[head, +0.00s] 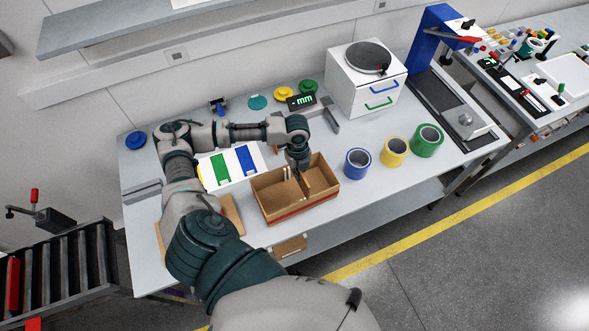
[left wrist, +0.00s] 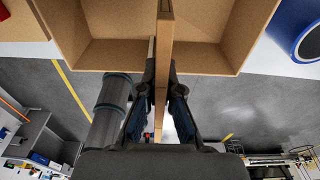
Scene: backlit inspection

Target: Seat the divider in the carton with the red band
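The brown open carton with a red band (head: 304,208) stands on the table near its front edge. Its open inside fills the upper part of the left wrist view (left wrist: 105,55). The thin brown divider (left wrist: 165,30) shows edge-on there, upright and crossing the middle of the carton. My left gripper (left wrist: 161,72) has one finger on each side of the divider and is shut on it. In the head view my left gripper (head: 299,167) is above the carton, partly hidden by its wrist. Whether the divider touches the carton floor cannot be told. My right gripper is not in view.
Blue (head: 357,163), yellow (head: 395,151) and green (head: 427,140) cylinders stand right of the carton. A white tray with coloured strips (head: 232,163) lies behind left. Another brown carton (head: 232,212) is partly hidden by my arm. A white cabinet (head: 362,90) stands at the back.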

